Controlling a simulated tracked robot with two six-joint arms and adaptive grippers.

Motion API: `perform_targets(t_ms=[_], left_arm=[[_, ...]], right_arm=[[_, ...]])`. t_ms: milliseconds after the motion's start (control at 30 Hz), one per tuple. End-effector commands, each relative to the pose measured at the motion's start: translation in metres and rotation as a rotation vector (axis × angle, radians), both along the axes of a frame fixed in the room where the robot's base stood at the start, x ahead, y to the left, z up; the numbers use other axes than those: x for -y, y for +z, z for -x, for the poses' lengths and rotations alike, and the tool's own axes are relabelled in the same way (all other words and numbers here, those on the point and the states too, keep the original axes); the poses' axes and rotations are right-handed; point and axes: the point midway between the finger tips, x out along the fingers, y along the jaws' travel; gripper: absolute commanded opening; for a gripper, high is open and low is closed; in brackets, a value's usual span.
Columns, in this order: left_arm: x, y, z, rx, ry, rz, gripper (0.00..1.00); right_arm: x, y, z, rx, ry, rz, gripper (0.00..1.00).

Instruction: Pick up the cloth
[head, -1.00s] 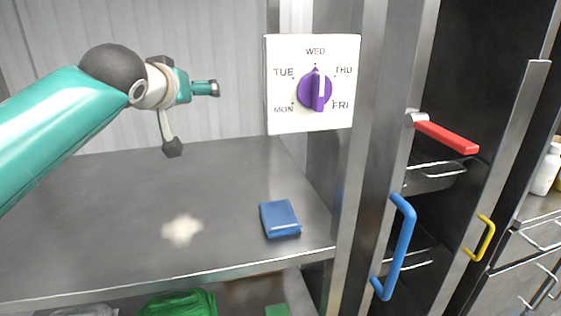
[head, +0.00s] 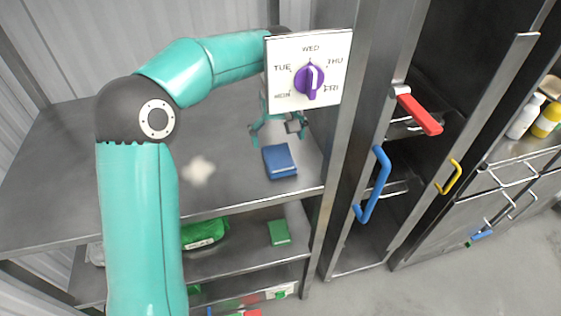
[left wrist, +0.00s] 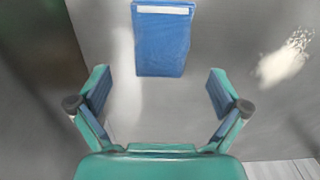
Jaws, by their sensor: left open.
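The cloth (head: 279,161) is a folded blue rectangle with a pale stripe along one edge. It lies flat on the steel table, near the right end, behind the front edge. It also shows at the top middle of the left wrist view (left wrist: 162,42). My left gripper (head: 277,131) is open and empty, just behind the cloth in the head view. In the left wrist view its two fingers (left wrist: 160,92) are spread wide, with the cloth ahead of them and lined up between them. The dial panel hides part of my left wrist. My right gripper is not in view.
A pale patch of spilled grains (head: 199,170) lies on the table (head: 60,190) left of the cloth. The day-dial panel (head: 309,70) and a steel post stand close on the right. Cabinets with a blue handle (head: 376,185) and red handle (head: 419,114) are beyond.

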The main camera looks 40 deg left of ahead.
Motion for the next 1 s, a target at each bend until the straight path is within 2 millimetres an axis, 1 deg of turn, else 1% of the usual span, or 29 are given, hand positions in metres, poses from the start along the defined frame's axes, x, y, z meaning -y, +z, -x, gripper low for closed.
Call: perform_targets(t_ms=[33, 200, 333, 467, 700, 767, 1000], left_arm=[[-0.001, -0.010, 0.000, -0.001, 0.000, -0.001, 1.00], [-0.001, -0.035, 0.001, 0.001, 0.001, -0.001, 1.00], [-0.001, -0.050, 0.001, 0.001, 0.002, -0.002, 1.00], [-0.002, -0.056, 0.001, 0.002, 0.002, -0.001, 1.00], [-0.002, -0.055, 0.001, 0.002, 0.002, -0.001, 1.00], [-0.002, -0.055, 0.001, 0.002, 0.002, -0.001, 0.92], [-0.002, -0.055, 0.001, 0.002, 0.002, -0.001, 0.52]], right_arm=[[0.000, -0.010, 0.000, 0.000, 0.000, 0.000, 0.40], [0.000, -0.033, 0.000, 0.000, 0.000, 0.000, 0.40], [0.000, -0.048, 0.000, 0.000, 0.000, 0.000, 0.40], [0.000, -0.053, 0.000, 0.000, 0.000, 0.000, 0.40], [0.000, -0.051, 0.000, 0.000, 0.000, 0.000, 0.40], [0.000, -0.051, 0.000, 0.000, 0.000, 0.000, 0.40], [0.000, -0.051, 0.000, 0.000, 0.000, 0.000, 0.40]])
